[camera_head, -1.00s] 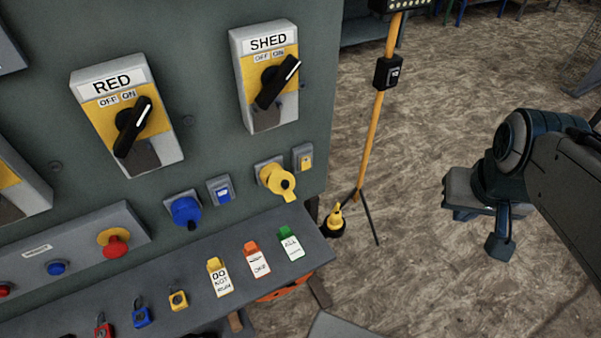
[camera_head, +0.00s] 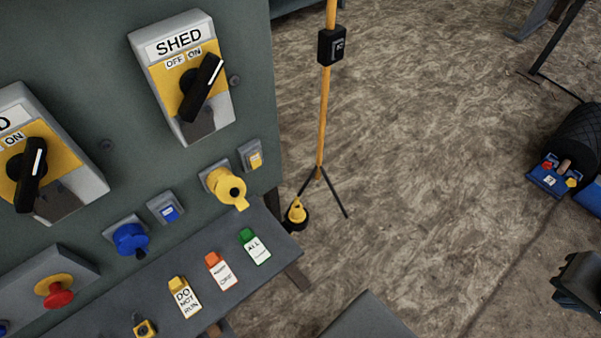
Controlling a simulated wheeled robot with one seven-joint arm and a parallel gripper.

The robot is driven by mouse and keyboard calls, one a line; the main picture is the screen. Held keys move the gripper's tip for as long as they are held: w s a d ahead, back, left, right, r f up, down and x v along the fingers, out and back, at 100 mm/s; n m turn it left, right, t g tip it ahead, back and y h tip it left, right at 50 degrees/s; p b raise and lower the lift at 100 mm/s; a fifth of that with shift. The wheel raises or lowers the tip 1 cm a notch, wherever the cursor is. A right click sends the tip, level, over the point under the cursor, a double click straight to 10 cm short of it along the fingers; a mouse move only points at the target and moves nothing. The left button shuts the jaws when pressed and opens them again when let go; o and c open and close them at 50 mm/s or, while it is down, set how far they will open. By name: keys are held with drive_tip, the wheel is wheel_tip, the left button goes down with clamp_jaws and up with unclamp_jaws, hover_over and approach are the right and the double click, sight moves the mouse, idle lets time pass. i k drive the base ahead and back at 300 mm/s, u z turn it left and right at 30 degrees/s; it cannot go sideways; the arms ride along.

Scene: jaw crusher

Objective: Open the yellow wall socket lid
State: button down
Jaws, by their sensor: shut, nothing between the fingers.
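The yellow wall socket (camera_head: 226,186) is on the lower right of the grey-green panel, above the shelf. Its round yellow lid (camera_head: 231,189) appears to lie shut over the socket's front, with a small tab pointing down to the right. My gripper (camera_head: 578,285) shows only in part at the lower right edge. It is dark, shut and empty, well to the right of the socket and touching nothing visible. The rest of my arm is out of view.
A blue socket (camera_head: 131,238) and a SHED switch (camera_head: 187,80) share the panel. The shelf below holds tags (camera_head: 220,271) and a padlock (camera_head: 144,327). A yellow pole on a tripod (camera_head: 321,130) stands right of the panel. Open floor lies beyond it.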

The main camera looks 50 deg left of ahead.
sight(230, 190)
drive_tip(key=z, duration=0.6)
drive_tip(key=k, duration=0.9)
drive_tip(key=u, duration=1.75)
